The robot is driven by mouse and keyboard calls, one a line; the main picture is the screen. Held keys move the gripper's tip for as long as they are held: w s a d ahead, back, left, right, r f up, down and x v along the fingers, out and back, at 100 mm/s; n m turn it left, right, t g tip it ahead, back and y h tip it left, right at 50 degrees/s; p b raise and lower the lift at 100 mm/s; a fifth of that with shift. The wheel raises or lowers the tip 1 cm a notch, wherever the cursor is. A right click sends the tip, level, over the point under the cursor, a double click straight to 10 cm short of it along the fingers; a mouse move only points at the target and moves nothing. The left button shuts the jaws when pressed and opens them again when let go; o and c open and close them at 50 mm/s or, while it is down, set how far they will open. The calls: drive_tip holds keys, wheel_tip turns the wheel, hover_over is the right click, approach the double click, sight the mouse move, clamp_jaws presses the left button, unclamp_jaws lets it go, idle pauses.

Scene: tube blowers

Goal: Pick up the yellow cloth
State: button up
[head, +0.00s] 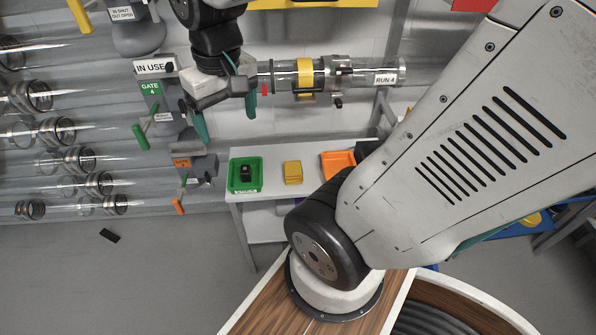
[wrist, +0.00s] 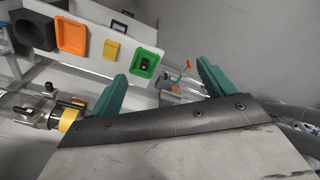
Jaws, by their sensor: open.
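The yellow cloth (head: 293,172) is a small folded yellow rectangle. It lies on the white table (head: 262,162), between a green tray and an orange tray. In the wrist view the yellow cloth (wrist: 112,50) also shows between the two trays. My gripper (head: 228,108) has teal fingers, spread apart with nothing between them. It is up by the clear tube, to the upper left of the cloth in the head view and apart from it. In the wrist view the fingers of my gripper (wrist: 160,92) show on either side of the frame's middle.
The green tray (head: 233,184) holds a dark item. The orange tray (head: 338,155) is on the cloth's other side. A clear tube (head: 358,78) labelled RUN 4 has a yellow band. Gate 4's green handle (head: 140,137) and an orange handle (head: 178,207) stick out at left.

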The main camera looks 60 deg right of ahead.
drive_tip(key=w+d+f+m, duration=0.3)
drive_tip(key=w+d+f, duration=0.3)
drive_tip(key=d+f, duration=0.3)
drive_tip(key=m+g, duration=0.1)
drive_tip(key=m, duration=0.3)
hover_over(293, 169)
drive_tip(key=f, duration=2.2)
drive_tip(key=shift+s+d, duration=0.2)
drive_tip(key=shift+d, duration=0.1)
drive_tip(key=shift+m, duration=0.3)
drive_tip(key=f, duration=0.8)
drive_tip(key=shift+w+a, duration=0.15)
drive_tip(key=shift+a, duration=0.15)
drive_tip(key=c, duration=1.1)
